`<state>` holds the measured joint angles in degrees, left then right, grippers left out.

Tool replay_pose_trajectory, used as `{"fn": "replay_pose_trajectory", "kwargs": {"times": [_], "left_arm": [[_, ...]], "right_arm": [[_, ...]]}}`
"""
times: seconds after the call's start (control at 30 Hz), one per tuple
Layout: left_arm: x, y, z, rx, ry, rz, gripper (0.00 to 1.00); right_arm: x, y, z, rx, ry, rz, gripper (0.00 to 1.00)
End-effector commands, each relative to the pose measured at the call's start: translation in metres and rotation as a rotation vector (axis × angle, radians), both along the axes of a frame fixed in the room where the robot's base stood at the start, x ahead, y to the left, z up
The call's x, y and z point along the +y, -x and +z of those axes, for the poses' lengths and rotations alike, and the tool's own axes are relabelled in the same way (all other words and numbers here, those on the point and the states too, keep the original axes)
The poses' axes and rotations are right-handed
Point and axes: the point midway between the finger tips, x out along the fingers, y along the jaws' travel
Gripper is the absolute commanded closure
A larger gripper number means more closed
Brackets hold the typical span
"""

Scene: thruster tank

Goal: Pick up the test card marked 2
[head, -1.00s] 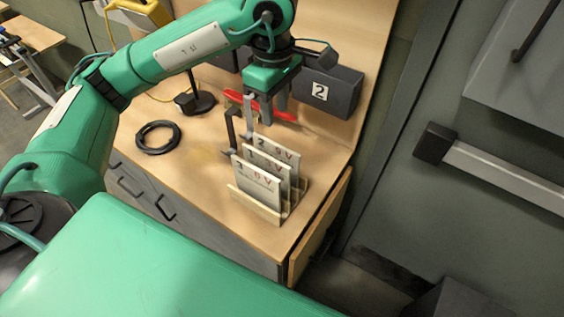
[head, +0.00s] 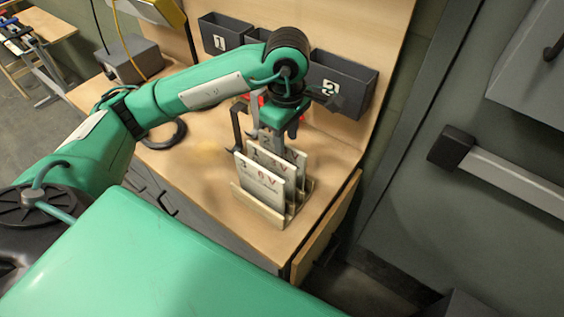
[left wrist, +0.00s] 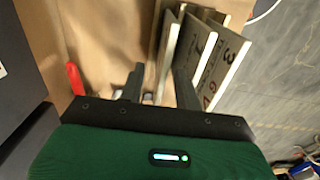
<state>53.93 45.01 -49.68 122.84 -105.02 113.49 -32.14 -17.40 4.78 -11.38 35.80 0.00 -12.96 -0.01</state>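The card marked 2 is the rear card in a wooden rack (head: 256,207) on the bench, largely hidden in the head view by my left gripper (head: 272,148) and the other cards. In the left wrist view, card 2 (left wrist: 169,42) stands upright, edge-on. My left gripper is low over the back of the rack, pointing down. Its fingers (left wrist: 159,88) are apart, one on each side of card 2's edge; I cannot tell whether they touch it. Card 1 (left wrist: 200,55) and card 3 (left wrist: 228,68) stand beside it. My right gripper is not in view.
Card 3 (head: 264,183) is foremost in the rack. A red-handled object (left wrist: 74,78) lies near the gripper. A dark hook-like stand (head: 237,128) is left of the rack.

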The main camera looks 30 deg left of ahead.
Motion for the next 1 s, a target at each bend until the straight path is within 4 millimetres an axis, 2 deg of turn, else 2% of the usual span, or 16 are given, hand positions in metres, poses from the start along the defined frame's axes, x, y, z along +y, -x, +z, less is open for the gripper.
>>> {"fn": "replay_pose_trajectory", "kwargs": {"times": [0.27, 0.63, 0.93, 1.0], "left_arm": [[0.002, 0.002, -0.014, 0.003, -0.001, 0.000, 0.66], [0.007, 0.005, -0.054, 0.002, 0.000, -0.001, 0.66], [0.007, 0.004, -0.059, -0.001, 0.000, -0.001, 0.66], [0.007, 0.004, -0.059, -0.001, 0.000, -0.001, 0.78]], "right_arm": [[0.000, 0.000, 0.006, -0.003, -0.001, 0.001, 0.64], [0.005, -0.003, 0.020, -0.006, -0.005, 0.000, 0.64], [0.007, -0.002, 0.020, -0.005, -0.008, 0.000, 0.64], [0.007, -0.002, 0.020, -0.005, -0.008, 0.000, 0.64]]}}
